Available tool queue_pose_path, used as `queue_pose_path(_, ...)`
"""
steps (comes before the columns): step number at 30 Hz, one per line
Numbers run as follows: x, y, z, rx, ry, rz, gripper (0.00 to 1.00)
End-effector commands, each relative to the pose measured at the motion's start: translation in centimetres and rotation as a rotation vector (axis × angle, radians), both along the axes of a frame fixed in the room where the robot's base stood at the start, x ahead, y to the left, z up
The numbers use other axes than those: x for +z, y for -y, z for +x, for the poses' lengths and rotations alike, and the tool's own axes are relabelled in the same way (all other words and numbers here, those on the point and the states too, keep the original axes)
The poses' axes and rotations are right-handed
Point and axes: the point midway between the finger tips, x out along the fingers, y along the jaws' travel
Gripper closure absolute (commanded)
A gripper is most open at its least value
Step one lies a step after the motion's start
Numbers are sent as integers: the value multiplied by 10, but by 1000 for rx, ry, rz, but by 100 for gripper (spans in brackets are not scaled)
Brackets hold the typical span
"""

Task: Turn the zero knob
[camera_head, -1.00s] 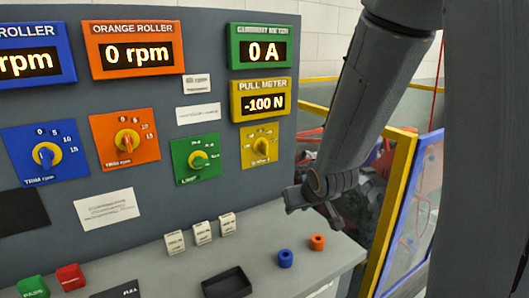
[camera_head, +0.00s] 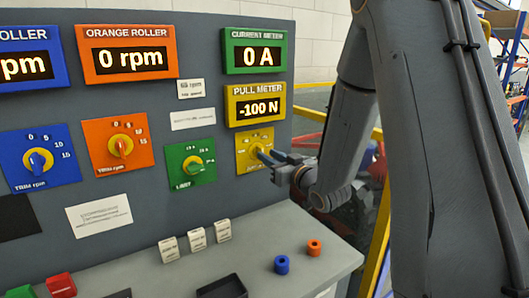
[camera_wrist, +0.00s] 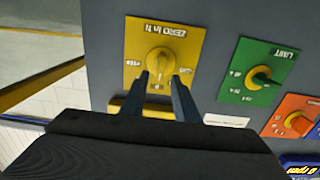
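The zero knob (camera_head: 257,141) is a yellow knob on a yellow plate on the grey panel, below the pull meter (camera_head: 255,106), which reads -100 N. In the wrist view the knob (camera_wrist: 160,59) shows upside down on its plate (camera_wrist: 185,45) marked "ZERO in N". My gripper (camera_head: 266,154) is at the plate, coming from the right. In the wrist view my gripper's two fingers (camera_wrist: 160,76) are apart, with the knob just beyond and between their tips. I cannot tell whether they touch it. The gripper holds nothing.
The green limit knob (camera_head: 194,166) is left of the zero knob, with the orange (camera_head: 121,147) and blue trim knobs (camera_head: 38,161) farther left.

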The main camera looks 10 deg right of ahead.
Motion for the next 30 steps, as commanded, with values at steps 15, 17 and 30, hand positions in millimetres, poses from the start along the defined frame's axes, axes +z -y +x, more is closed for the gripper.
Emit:
queue_pose_path(15,0,-10,32,-1,-1,0,72)
queue_pose_path(17,0,-10,32,-1,-1,0,72)
queue_pose_path(30,0,-10,32,-1,-4,5,100)
